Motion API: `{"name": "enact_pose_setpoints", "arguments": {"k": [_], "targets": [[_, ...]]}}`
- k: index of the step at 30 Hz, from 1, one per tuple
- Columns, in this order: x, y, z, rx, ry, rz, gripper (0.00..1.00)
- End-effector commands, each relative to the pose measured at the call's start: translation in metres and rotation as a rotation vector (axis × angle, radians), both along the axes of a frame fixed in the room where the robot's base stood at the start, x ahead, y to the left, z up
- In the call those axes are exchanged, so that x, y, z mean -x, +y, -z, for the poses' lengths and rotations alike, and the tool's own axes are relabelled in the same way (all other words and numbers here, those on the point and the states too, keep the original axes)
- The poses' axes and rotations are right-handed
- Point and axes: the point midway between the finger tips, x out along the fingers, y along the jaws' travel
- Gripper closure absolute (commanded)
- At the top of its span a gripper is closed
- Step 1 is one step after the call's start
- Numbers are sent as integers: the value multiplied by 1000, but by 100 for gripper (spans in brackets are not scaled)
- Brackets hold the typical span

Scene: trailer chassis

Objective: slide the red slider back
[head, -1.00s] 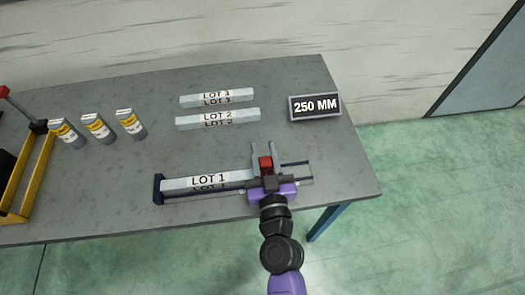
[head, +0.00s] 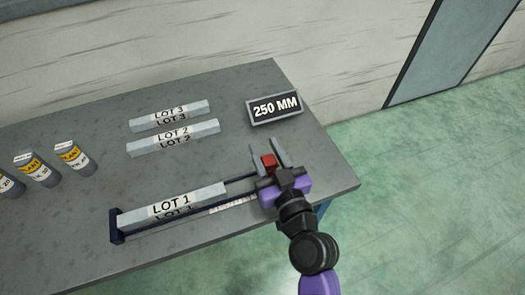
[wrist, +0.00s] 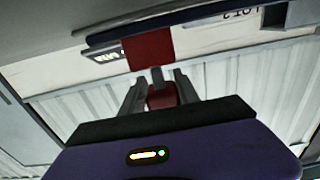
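The red slider (head: 268,160) sits at the right end of the dark two-rail fixture (head: 117,225) near the table's front edge. It shows between my fingers in the wrist view (wrist: 162,97), with a wider red part (wrist: 149,50) beyond. My gripper (head: 270,153) has its fingers on either side of the red knob and appears shut on it. The bar marked LOT 1 (head: 174,208) lies in the fixture to the left. A stretch of bare rail separates the bar's right end from the slider.
Bars marked LOT 2 (head: 173,138) and LOT 3 (head: 171,115) lie behind the fixture. A 250 MM sign (head: 275,107) stands at the back right. Several labelled grey containers (head: 75,160) stand at the left. The table's right edge is close to my gripper.

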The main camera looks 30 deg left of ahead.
Motion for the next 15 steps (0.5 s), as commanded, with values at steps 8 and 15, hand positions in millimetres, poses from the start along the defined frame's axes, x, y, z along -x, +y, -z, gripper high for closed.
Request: {"name": "enact_pose_setpoints", "arguments": {"k": [8,15], "targets": [[-1,-1,-1,-2,-1,3,47],[7,-9,2,0,0,2,47]]}}
